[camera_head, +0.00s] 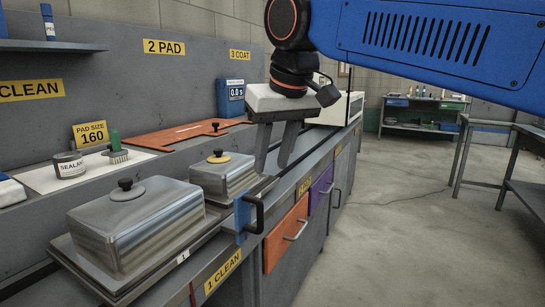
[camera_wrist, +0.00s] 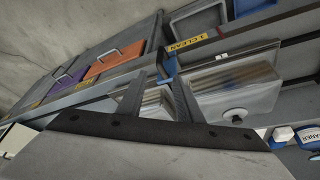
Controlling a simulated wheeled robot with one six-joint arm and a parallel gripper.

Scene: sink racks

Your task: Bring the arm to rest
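My blue arm reaches in from the upper right in the head view, and my gripper (camera_head: 272,166) hangs from it with its fingers pointing down. The two grey fingers stand apart with nothing held between them. The gripper is in the air in front of the counter edge, to the right of the small lidded metal box (camera_head: 222,180). In the wrist view my gripper (camera_wrist: 158,80) also shows spread fingers. The small box (camera_wrist: 158,104) shows behind the gap, and the large lidded metal box (camera_wrist: 235,88) lies to its right.
The large metal box (camera_head: 135,225) sits front left on the counter. A sealant can (camera_head: 70,165) and a brush (camera_head: 115,150) lie on a pale mat. A blue bracket with a black handle (camera_head: 252,213) sticks out at the counter edge. Open floor (camera_head: 395,240) lies to the right.

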